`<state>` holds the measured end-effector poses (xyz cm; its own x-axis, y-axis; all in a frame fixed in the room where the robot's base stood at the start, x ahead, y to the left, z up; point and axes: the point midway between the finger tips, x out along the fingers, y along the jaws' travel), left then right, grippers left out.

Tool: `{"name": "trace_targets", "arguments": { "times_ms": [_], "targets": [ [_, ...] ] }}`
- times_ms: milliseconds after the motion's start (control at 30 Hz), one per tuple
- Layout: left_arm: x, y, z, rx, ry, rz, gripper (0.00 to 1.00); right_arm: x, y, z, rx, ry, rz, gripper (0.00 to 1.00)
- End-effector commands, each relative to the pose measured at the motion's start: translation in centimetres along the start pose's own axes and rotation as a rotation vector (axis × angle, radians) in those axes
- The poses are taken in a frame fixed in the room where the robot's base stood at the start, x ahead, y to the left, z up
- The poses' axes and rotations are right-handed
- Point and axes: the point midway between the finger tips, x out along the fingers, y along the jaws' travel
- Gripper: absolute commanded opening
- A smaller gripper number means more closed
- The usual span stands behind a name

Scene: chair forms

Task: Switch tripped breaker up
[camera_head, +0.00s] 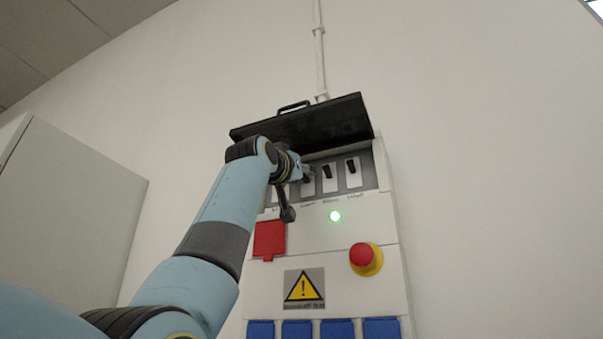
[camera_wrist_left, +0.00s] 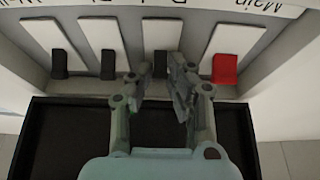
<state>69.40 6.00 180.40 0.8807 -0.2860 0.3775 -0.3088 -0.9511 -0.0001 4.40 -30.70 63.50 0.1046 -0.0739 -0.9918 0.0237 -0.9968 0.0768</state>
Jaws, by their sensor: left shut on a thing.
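The breaker panel (camera_head: 343,232) is on the wall, with a row of white breakers behind its raised black cover (camera_head: 318,125). My left gripper (camera_head: 307,174) is at the left part of the row and hides some breakers. In the left wrist view, which is upside down, the gripper (camera_wrist_left: 162,82) is shut on the black lever (camera_wrist_left: 160,64) between its fingers. This lever is at the cover-side end of its white plate, which is up. Two other black levers (camera_wrist_left: 107,64) and the red main lever (camera_wrist_left: 225,69) are also at that end.
A grey cabinet (camera_head: 70,220) stands at left. Right of the panel is bare wall.

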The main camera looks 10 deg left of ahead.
Motion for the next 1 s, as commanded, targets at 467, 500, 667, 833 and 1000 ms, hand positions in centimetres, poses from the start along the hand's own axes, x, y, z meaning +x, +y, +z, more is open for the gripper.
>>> {"name": "trace_targets", "arguments": {
  "times_ms": [467,500,667,833,1000],
  "targets": [
    [0.6,0.0,-0.9,0.0,-0.256,0.0,0.0,-3.9,0.3,0.0,0.0,-0.006,0.0,0.33],
    [0.6,0.0,-0.9,0.0,-0.256,0.0,0.0,-3.8,0.3,0.0,0.0,-0.006,0.0,0.33],
    [0.6,0.0,-0.9,0.0,-0.253,0.0,0.0,-3.7,0.3,0.0,0.0,-0.006,0.0,0.33],
    [0.6,0.0,-0.8,0.0,-0.253,0.0,0.35,-3.7,0.3,0.0,0.0,-0.006,0.0,0.33],
    [0.6,0.0,-0.8,0.0,-0.255,0.0,0.38,-3.7,0.3,0.0,0.0,-0.006,0.0,0.33]
  ]
}}
